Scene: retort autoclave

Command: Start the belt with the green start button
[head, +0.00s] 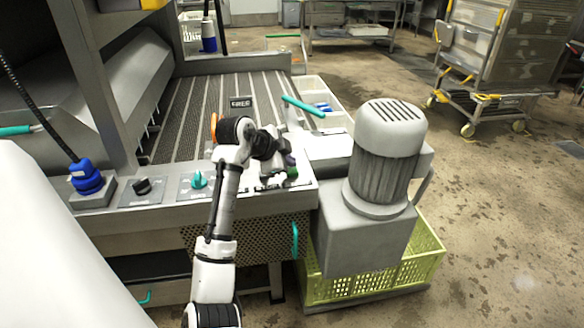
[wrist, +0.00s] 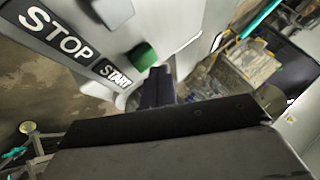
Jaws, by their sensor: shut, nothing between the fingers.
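The green start button (wrist: 144,55) sticks out from a light panel in the wrist view, beside the START label (wrist: 117,74). The STOP label (wrist: 58,38) is to its left. The green button also shows in the head view (head: 292,173), at the right front corner of the belt machine. My gripper (wrist: 157,86) is shut and empty, its dark fingertips just below and right of the button in the wrist view. I cannot tell whether they touch it. In the head view my wrist hangs over the panel and hides part of it. The slatted belt (head: 200,110) lies behind.
A blue knob (head: 87,176), a black knob (head: 142,186) and a teal knob (head: 198,180) line the front ledge. A grey motor (head: 385,150) stands right of the panel, above a yellow-green crate (head: 430,255). A wheeled cart (head: 490,60) stands farther back on open floor.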

